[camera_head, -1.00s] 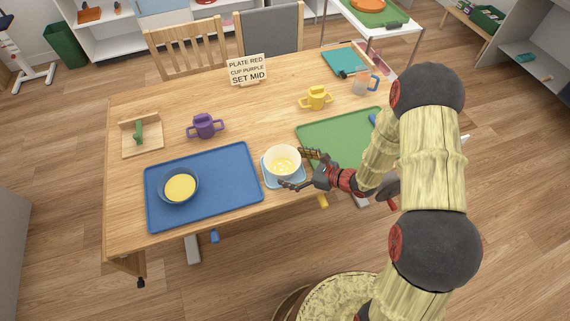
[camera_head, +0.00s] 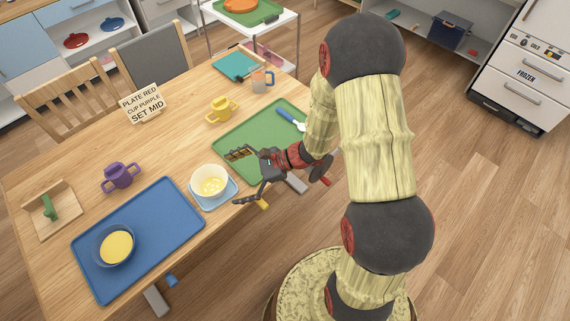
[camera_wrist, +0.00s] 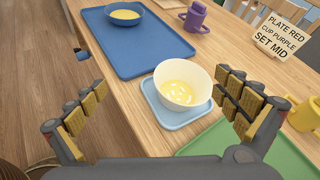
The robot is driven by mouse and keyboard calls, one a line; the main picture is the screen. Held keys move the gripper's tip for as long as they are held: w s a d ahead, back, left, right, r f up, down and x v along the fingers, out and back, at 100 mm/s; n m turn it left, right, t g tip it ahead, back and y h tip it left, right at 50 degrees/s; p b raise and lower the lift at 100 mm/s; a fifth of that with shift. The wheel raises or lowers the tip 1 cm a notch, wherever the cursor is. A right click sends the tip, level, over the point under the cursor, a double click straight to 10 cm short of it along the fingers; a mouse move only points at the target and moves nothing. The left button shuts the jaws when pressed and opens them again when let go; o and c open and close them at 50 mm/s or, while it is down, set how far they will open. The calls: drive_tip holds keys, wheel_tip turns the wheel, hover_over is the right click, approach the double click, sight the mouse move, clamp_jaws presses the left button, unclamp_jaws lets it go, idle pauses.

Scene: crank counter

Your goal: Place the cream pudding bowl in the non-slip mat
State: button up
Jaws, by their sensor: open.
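The cream pudding bowl (camera_head: 212,183), with yellow contents, stands upright on a small light-blue square mat (camera_head: 229,196) near the table's front edge. The wrist view shows the bowl (camera_wrist: 184,82) inside the rim of the mat (camera_wrist: 165,117). My gripper (camera_head: 242,178) is open and empty, just right of the bowl in the head view. In the wrist view its two fingers (camera_wrist: 160,92) are spread wide, with the bowl beyond and between them, not touching it.
A blue tray (camera_head: 165,212) with a blue bowl of yellow food (camera_head: 116,247) lies to the left. A green tray (camera_head: 240,133) lies right behind my gripper. Purple (camera_head: 120,177) and yellow (camera_head: 222,109) cups and a sign (camera_head: 143,102) stand farther back.

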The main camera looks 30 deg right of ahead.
drive_tip(key=s+a+r+n+g+h, duration=0.1)
drive_tip(key=s+r+n+g+h, duration=0.3)
drive_tip(key=s+r+n, duration=0.8)
drive_tip(key=s+d+r+n+t+h, duration=0.2)
drive_tip(key=s+d+r+n+h, duration=0.1)
drive_tip(key=d+r+n+h, duration=0.1)
drive_tip(key=s+d+r+n+t+h, duration=0.2)
drive_tip(key=s+d+r+n+h, duration=0.2)
drive_tip(key=d+r, duration=0.3)
wheel_tip(320, 180, up, 2)
drive_tip(key=shift+r+t, duration=0.2)
drive_tip(key=shift+t, duration=0.2)
